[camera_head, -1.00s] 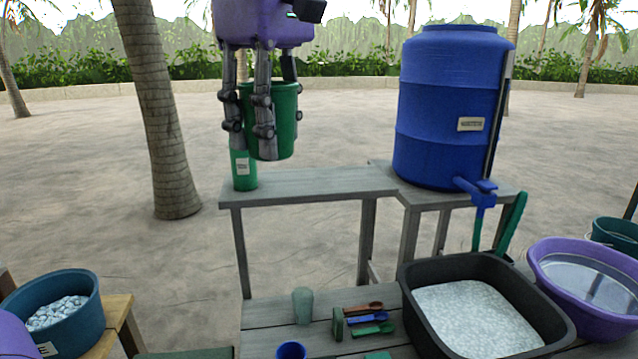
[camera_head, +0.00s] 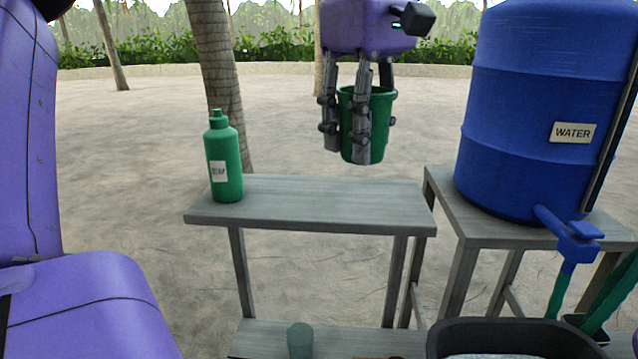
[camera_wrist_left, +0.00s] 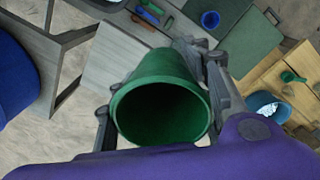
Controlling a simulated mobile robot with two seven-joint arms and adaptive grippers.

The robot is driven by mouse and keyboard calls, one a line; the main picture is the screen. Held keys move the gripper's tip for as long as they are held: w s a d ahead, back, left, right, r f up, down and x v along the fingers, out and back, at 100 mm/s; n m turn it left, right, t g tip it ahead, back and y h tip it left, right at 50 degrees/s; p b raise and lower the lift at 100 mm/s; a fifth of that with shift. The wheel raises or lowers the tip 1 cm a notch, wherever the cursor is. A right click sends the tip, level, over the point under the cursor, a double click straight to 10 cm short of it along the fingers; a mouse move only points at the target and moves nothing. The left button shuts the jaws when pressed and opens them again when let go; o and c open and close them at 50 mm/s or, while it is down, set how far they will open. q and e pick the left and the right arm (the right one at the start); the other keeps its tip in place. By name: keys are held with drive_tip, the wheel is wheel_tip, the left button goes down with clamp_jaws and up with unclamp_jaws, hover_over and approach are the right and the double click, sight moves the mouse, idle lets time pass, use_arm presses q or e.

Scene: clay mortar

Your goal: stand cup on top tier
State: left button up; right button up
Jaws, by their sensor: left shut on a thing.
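The green cup (camera_head: 378,130) hangs upright in my left gripper (camera_head: 348,150), whose fingers are closed around its sides. In the head view the cup appears above the right part of the grey wooden top tier (camera_head: 300,208), with a gap below its base. In the left wrist view the cup (camera_wrist_left: 165,105) shows its open, dark mouth between the fingers, and the top tier (camera_wrist_left: 112,65) lies beneath it. The cup looks empty, though its bottom is dark. My right gripper is not in view.
A green soap bottle (camera_head: 225,165) stands at the top tier's left end; the rest of that board is clear. A blue water barrel (camera_head: 525,110) with a tap (camera_head: 572,238) stands on a table to the right. A grey-green cup (camera_head: 300,341) is on the lower tier.

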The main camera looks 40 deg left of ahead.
use_arm(q)
drive_tip(key=a+f, duration=0.2)
drive_tip(key=a, duration=0.1)
drive_tip(key=a+f+p, duration=0.1)
drive_tip(key=a+f, duration=0.1)
drive_tip(key=a, duration=0.1)
drive_tip(key=a+f, duration=0.3)
drive_tip(key=a, duration=0.1)
drive_tip(key=shift+w+a, duration=0.1)
drive_tip(key=shift+w, duration=0.25)
drive_tip(key=shift+a+f+p, duration=0.3)
drive_tip(key=shift+a+f, duration=0.1)
drive_tip(key=shift+f, duration=0.1)
drive_tip(key=shift+a+f, duration=0.2)
drive_tip(key=shift+f, duration=0.05)
wheel_tip(320, 180, down, 3)
drive_tip(key=shift+a+f, duration=0.15)
drive_tip(key=shift+w, duration=0.1)
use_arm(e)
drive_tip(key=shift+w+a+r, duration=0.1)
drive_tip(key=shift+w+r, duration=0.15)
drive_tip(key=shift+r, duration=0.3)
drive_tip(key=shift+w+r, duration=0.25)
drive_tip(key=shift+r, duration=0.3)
use_arm(q)
drive_tip(key=shift+f, duration=0.15)
drive_tip(key=shift+c, duration=0.2)
drive_tip(key=o, duration=1.2)
